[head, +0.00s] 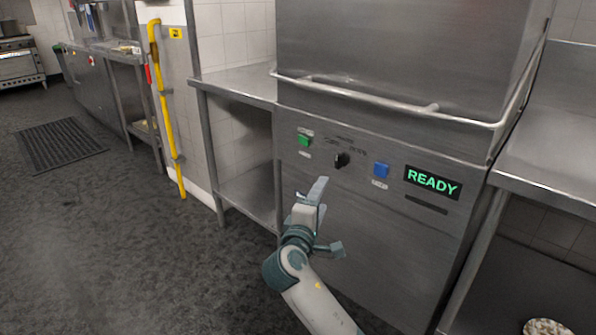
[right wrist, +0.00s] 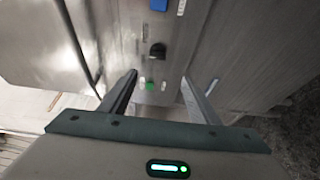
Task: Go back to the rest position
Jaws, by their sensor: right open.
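My right gripper (head: 324,217) is in front of the lower panel of a steel dishwasher (head: 375,215). Its fingers are spread apart with nothing between them. In the right wrist view my right gripper (right wrist: 165,95) also shows open, with the green button (right wrist: 150,85) and black knob (right wrist: 157,50) seen past the fingers. In the head view the panel carries a green button (head: 305,140), a black knob (head: 342,160), a blue button (head: 381,170) and a display (head: 433,183) reading READY. My left gripper is not in view.
A steel table (head: 238,83) with a lower shelf adjoins the dishwasher at left, and another steel counter (head: 560,165) at right. A yellow pipe (head: 164,110) runs down the wall. Open dark floor (head: 110,230) with a black mat (head: 58,146) lies at left.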

